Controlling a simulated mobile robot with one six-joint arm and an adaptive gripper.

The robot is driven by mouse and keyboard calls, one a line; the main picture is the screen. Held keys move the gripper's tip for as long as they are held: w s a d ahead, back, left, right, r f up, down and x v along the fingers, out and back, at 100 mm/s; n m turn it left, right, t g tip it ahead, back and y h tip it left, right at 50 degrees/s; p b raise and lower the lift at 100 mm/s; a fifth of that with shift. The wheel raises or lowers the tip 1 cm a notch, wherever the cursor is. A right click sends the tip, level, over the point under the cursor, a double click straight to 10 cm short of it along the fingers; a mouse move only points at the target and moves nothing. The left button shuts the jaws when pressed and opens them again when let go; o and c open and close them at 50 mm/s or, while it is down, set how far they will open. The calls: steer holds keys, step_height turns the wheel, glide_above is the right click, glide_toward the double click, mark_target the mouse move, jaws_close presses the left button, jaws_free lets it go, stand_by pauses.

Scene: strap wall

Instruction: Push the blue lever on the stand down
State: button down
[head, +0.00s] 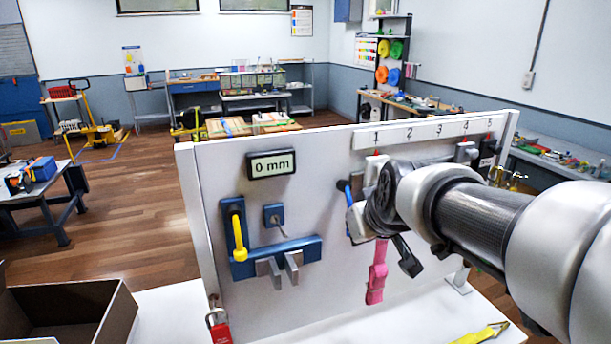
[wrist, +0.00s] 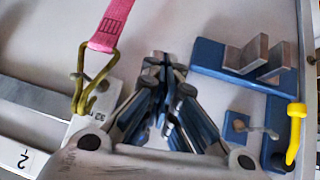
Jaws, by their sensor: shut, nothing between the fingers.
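The upright white panel (head: 320,200) carries a blue mount (head: 228,215) with a yellow handle (head: 239,240) hanging down. To its right is a small blue plate with a grey toggle (head: 274,216), above a blue bar with two grey jaws (head: 284,266). In the wrist view, which is upside down, the yellow handle (wrist: 295,130) and grey jaws (wrist: 262,58) are at right. My gripper (wrist: 165,62) is shut and empty, in front of the panel between the blue fixture and a pink strap (wrist: 112,25). I cannot tell which part is the blue lever or whether the fingers touch the panel.
The pink strap also hangs in the head view (head: 376,275), below a numbered strip (head: 425,132) with several pegs. A 0 mm display (head: 271,164) sits above the fixture. A red padlock (head: 218,325) is at the panel's lower left; an open box (head: 70,310) stands left.

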steer(key=b+x, duration=0.1)
steer(key=x, duration=0.2)
steer(key=shift+s+a+f, duration=0.1)
steer(key=shift+a+f, duration=0.05)
steer(key=shift+a, duration=0.05)
steer(key=shift+f, duration=0.15)
stand_by(0.6)
